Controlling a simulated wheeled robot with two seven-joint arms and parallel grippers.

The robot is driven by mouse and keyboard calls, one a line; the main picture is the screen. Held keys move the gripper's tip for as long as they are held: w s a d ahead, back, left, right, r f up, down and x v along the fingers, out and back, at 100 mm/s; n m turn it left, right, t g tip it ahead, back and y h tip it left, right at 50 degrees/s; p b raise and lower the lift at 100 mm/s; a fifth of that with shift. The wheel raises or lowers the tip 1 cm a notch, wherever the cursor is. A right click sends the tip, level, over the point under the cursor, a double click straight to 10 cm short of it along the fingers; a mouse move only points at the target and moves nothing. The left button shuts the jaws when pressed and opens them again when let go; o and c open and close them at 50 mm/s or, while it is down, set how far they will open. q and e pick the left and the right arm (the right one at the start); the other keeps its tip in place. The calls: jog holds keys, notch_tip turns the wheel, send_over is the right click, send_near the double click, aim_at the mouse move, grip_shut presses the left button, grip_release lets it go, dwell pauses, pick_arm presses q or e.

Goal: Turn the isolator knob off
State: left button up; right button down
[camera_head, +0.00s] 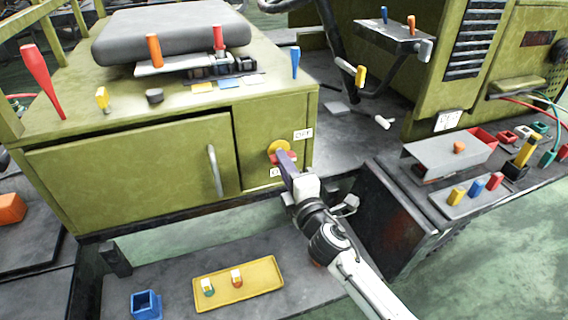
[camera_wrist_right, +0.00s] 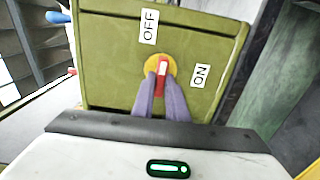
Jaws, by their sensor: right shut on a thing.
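The isolator knob (camera_head: 279,148) is a red handle on a yellow disc, on the front of the green cabinet. In the right wrist view the knob (camera_wrist_right: 162,68) has its red handle standing nearly vertical, with a pale tip upward. An OFF label (camera_wrist_right: 149,26) lies above it and slightly left; an ON label (camera_wrist_right: 199,75) lies to its right. The OFF label (camera_head: 303,134) also shows in the head view; the lower label is partly hidden by my gripper. My right gripper (camera_head: 284,160) is shut on the red handle, one purple finger on each side. My left gripper is out of view.
A cabinet door with a grey handle (camera_head: 214,170) is left of the knob. A red lever (camera_head: 42,80) and several coloured levers stand on the cabinet top. A yellow tray (camera_head: 240,292) lies below. A dark bench (camera_head: 400,210) with coloured parts stands to the right.

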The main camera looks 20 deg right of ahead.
jog(key=c, duration=1.8)
grip_release()
jog(key=shift+o, duration=0.2)
jog(key=s, duration=1)
jog(key=shift+s+d+b, duration=0.2)
jog(key=shift+b, duration=0.15)
jog(key=shift+f, duration=0.15)
jog(key=s+a+f+m+g+y, duration=0.1)
jog(key=s+f+m+g, duration=0.8)
jog(key=s+f+m, duration=0.7)
jog(key=s+f, duration=0.7)
jog(key=f, duration=0.3)
jog(key=shift+a+f+m+y, duration=0.3)
jog(key=shift+a+f+y, duration=0.05)
jog(key=shift+y, duration=0.05)
